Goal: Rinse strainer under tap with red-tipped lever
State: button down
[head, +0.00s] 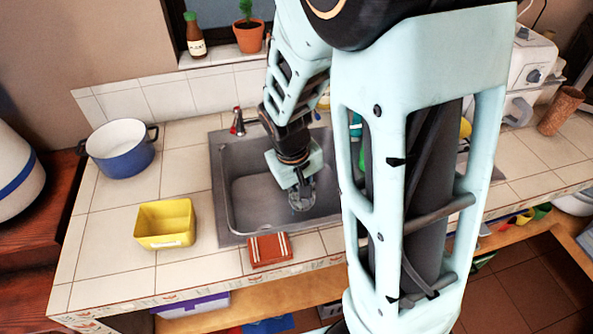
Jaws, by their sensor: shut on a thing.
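My gripper (299,184) reaches down into the left basin of the grey sink (228,212). It is shut on a small greyish thing that looks like the strainer (302,201), low in the basin toward its right side. The strainer is small in the picture, and its handle cannot be made out. The tap with the red-tipped lever (238,121) stands at the sink's back left, behind and left of my gripper. My arm hides part of the tap's spout and much of the sink's right side. I cannot tell whether water runs.
A blue pot (122,160) and a yellow box (165,226) stand on the tiled counter (95,240) left of the sink. A red-brown folded item (270,249) lies at the sink's front edge. A potted plant (248,36) and a bottle (195,38) stand on the sill.

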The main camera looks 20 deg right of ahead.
jog(key=s+r, duration=0.1)
jog(key=s+r+p, duration=0.2)
jog(key=s, duration=0.1)
jog(key=shift+a, duration=0.25)
jog(key=shift+w, duration=0.2)
